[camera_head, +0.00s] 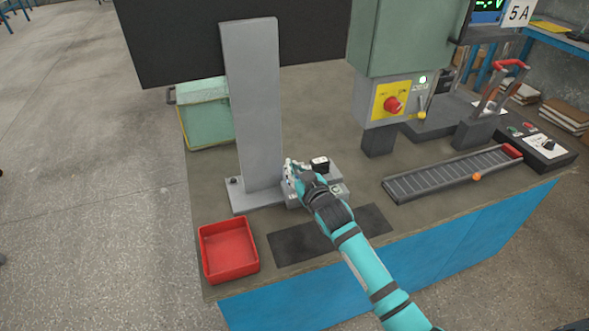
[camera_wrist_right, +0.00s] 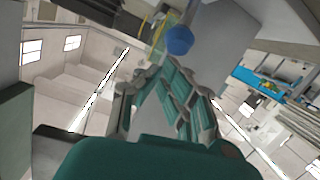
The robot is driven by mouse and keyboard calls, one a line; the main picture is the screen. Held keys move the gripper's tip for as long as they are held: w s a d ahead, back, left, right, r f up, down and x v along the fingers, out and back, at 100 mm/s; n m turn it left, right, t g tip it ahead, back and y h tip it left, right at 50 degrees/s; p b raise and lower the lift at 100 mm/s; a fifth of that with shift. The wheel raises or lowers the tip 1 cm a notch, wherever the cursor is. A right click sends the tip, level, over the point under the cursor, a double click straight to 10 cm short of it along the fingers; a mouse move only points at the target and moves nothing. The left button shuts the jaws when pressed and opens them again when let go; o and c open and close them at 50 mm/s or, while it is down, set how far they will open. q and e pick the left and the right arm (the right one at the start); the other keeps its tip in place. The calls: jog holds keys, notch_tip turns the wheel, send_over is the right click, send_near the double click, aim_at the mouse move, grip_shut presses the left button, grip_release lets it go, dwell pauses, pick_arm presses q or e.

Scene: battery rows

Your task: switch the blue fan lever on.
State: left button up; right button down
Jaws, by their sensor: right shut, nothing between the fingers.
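A round blue knob (camera_wrist_right: 180,40), likely the end of the blue fan lever, shows in the right wrist view just beyond my fingertips. I cannot tell whether they touch it. My right gripper (camera_head: 292,168) is shut and empty, over a small grey box (camera_head: 331,190) at the foot of a grey upright panel (camera_head: 258,110). It fills the middle of the right wrist view (camera_wrist_right: 168,82). In the head view my gripper and wrist cover part of the box, and no blue lever can be made out there. My left gripper is not in view.
A red tray (camera_head: 229,250) and a dark mat (camera_head: 300,243) lie at the bench's front. A green machine with a red knob (camera_head: 393,104) on a yellow plate stands behind right. A ridged grey track (camera_head: 445,176) lies to the right. Bare bench (camera_head: 375,190) separates box and track.

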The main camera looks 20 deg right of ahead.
jog(key=shift+s+f+t+b, duration=0.3)
jog(key=shift+s+f+b, duration=0.1)
jog(key=shift+f+b, duration=0.25)
pick_arm(q)
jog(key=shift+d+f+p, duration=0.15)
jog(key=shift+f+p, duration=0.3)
jog(key=shift+p, duration=0.1)
pick_arm(e)
jog(key=shift+s+r, duration=0.2)
jog(key=shift+s, duration=0.5)
